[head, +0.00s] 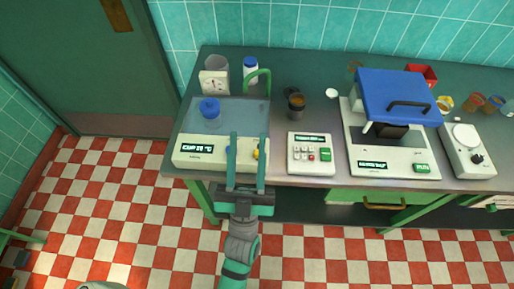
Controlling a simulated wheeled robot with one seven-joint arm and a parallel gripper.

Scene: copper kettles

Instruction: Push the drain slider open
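A white bath unit (190,157) with a lit display and a clear, water-like basin stands at the left end of the bench. A blue-capped vessel (210,109) sits in the basin. On the unit's front are a small blue control (228,150) and a yellow control (255,154); I cannot tell for sure which part is the drain slider. My gripper (248,137) is over the front right of this unit, its two long green fingers apart with nothing visibly held. The fingers partly hide the front panel, and contact cannot be told.
A green curved tube (259,76) rises behind the basin. A dial gauge (214,83) and a white bottle (250,70) stand at the back left. Right of my gripper are a keypad unit (311,168), a blue-lidded machine (398,97) and a white knob unit (467,150).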

